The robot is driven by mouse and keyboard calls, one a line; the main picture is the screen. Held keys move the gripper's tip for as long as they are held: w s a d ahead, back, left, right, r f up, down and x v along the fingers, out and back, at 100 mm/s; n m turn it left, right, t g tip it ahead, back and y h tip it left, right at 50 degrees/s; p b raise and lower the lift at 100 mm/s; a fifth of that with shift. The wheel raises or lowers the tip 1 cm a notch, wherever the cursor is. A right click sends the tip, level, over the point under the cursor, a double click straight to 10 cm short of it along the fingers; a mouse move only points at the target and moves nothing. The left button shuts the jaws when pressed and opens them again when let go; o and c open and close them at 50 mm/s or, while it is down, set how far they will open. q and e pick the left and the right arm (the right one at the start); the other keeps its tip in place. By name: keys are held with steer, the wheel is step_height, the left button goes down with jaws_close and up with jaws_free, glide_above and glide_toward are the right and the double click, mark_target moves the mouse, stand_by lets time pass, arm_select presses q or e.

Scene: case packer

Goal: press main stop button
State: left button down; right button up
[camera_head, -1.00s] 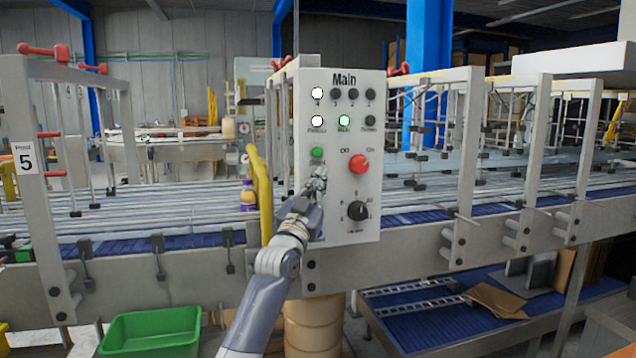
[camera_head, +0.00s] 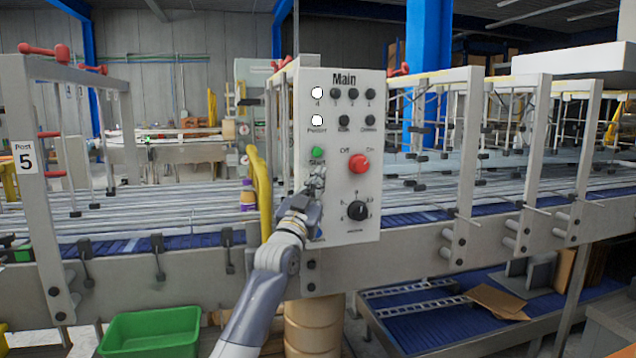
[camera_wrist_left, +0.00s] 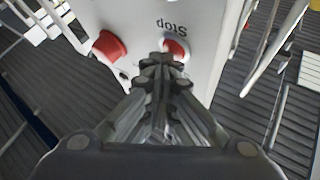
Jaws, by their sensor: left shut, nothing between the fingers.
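The main stop button (camera_wrist_left: 175,47) is a red button beside the upside-down word "Stop" in the left wrist view. It is on the grey "Main" panel (camera_head: 340,230); in the head view my gripper hides it. My left gripper (camera_head: 318,182) is shut and empty, its fingertips right at the button below the green start button (camera_head: 317,152). In the left wrist view the fingertips (camera_wrist_left: 163,68) overlap the button's lower edge; I cannot tell whether they touch it. My right gripper is not in view.
A red on/off knob (camera_head: 359,163) and a black dial (camera_head: 357,210) sit close beside my gripper. Two white lamps are lit on the panel. A yellow guard (camera_head: 263,195) and the conveyor (camera_head: 140,215) lie to the left. A green bin (camera_head: 150,335) is below.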

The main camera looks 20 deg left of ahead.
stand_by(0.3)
arm_select(q)
steer(key=shift+s+d+f+p, duration=0.1)
steer(key=shift+s+d+p, duration=0.4)
steer(key=shift+s, duration=0.3)
steer(key=s+d+p, duration=0.1)
steer(key=s, duration=0.1)
steer(key=s+d+p, duration=0.1)
steer(key=s, duration=0.1)
steer(key=shift+d, duration=0.4)
stand_by(0.4)
